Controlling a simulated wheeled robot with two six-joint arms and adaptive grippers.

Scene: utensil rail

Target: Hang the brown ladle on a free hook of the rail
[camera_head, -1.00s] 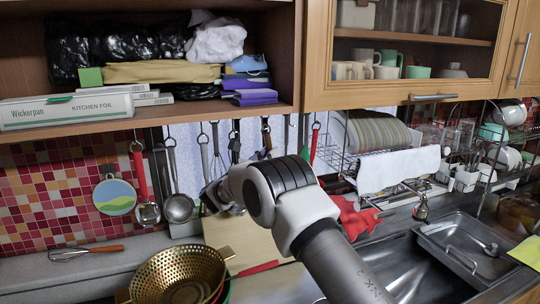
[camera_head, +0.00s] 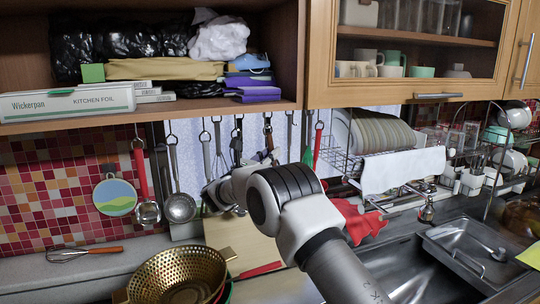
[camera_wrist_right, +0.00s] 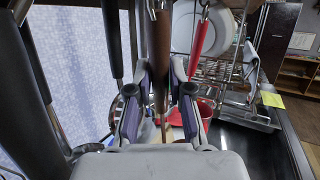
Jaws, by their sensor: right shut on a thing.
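My right gripper (camera_wrist_right: 160,108) is shut on the brown ladle (camera_wrist_right: 160,55). In the head view, my right arm reaches toward the wall below the rail and hides most of the gripper and the ladle. Several utensils hang in a row under the cabinet, among them a red-handled ladle (camera_head: 139,170) and a grey skimmer (camera_head: 180,205). The rail's hooks are too small to tell which are free. My left gripper is not in view.
Dark-handled utensils (camera_wrist_right: 113,40) hang close to the left of the held ladle, and a red-handled one (camera_wrist_right: 200,45) hangs to its right. A dish rack (camera_head: 350,150) stands right of the rail. A gold colander (camera_head: 178,275) and the sink (camera_head: 400,265) lie below.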

